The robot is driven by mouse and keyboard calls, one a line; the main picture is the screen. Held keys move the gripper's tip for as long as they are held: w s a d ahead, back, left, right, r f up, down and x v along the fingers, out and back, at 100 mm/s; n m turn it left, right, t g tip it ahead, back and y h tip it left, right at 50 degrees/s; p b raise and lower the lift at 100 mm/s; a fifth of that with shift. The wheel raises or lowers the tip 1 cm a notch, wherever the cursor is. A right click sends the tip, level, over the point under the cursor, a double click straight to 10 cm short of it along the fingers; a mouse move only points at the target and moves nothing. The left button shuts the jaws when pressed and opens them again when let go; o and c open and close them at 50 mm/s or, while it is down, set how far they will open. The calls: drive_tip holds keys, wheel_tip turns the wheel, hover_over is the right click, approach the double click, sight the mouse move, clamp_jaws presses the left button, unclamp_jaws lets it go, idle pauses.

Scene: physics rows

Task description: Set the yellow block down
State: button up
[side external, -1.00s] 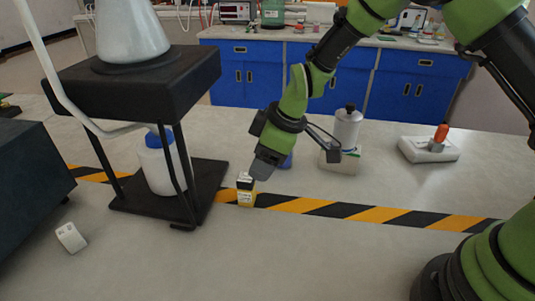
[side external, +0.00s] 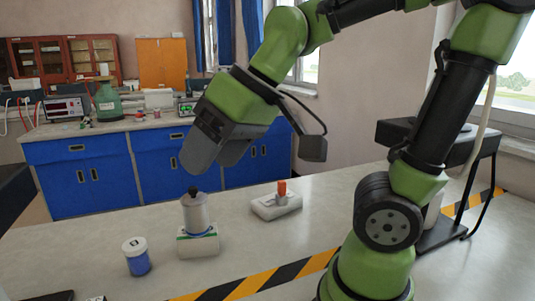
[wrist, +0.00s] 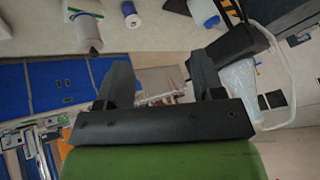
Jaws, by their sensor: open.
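My gripper (side external: 212,158) is raised well above the bench in the side view, its two dark fingers apart with nothing seen between them. The wrist view also shows my gripper (wrist: 160,76) with spread, empty fingers. I cannot make out the yellow block in either current view. The bench area at the lower edge of the side view is cut off, and my arm hides part of the bench on the right.
A grey canister (side external: 195,214) stands on a pale block (side external: 198,243) below my gripper. A blue-and-white jar (side external: 137,258) is to its left. A white device (side external: 275,206) with an orange top is to the right. Striped tape (side external: 245,289) crosses the bench; a black stand (side external: 440,234) is behind my arm.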

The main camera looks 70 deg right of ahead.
drive_tip(key=s+d+m, duration=0.1)
drive_tip(key=s+m, duration=0.1)
drive_tip(key=s, duration=0.4)
drive_tip(key=shift+d+m+t+h, duration=0.25)
drive_tip(key=shift+m+t+h, duration=0.05)
drive_tip(key=shift+m+t, duration=0.1)
drive_tip(key=shift+o, duration=0.5)
drive_tip(key=shift+s+d+m, duration=0.1)
drive_tip(key=shift+s+m, duration=0.2)
drive_tip(key=shift+s, duration=0.05)
